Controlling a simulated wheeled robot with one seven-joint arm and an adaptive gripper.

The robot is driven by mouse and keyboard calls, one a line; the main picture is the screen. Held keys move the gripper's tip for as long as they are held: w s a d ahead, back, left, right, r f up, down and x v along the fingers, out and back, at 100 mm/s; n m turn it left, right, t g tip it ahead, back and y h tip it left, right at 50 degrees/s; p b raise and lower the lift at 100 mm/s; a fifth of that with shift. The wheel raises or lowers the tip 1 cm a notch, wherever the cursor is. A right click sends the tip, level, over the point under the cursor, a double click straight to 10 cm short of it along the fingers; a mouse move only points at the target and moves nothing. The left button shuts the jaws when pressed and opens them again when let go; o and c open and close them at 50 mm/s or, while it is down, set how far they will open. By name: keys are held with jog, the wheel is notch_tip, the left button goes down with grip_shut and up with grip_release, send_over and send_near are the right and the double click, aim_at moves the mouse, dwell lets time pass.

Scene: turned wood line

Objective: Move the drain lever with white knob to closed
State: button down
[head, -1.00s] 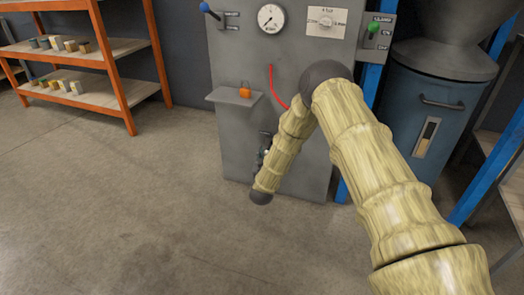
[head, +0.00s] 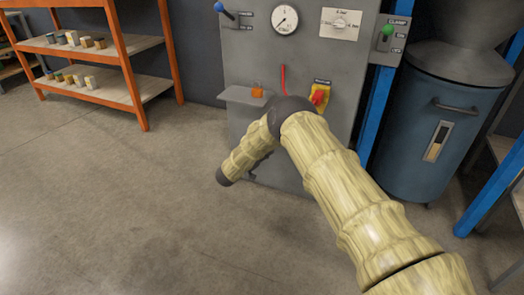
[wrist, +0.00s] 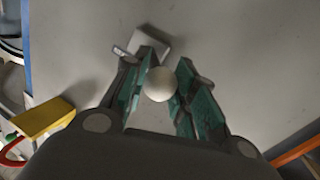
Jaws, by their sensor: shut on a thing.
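The white knob (wrist: 160,84) of the drain lever sits between the fingers of my gripper (wrist: 165,66) in the wrist view. The gripper is shut on it. A pale grey block (wrist: 151,43), perhaps the lever's mount, shows just beyond the fingertips against the grey panel. The lever's rod and its marked positions are hidden or cannot be made out. In the head view my arm covers the knob and most of my gripper, low on the front of the grey machine cabinet (head: 240,52).
A blue drum (head: 405,140) stands right; orange shelving (head: 120,60) left. Floor at left is clear.

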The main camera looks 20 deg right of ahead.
jog(key=shift+w+r, duration=0.1)
jog(key=shift+w, duration=0.05)
dwell(0.3)
jog(key=c, duration=1.1)
grip_release()
jog(key=v, duration=1.2)
jog(key=shift+w+a, duration=0.1)
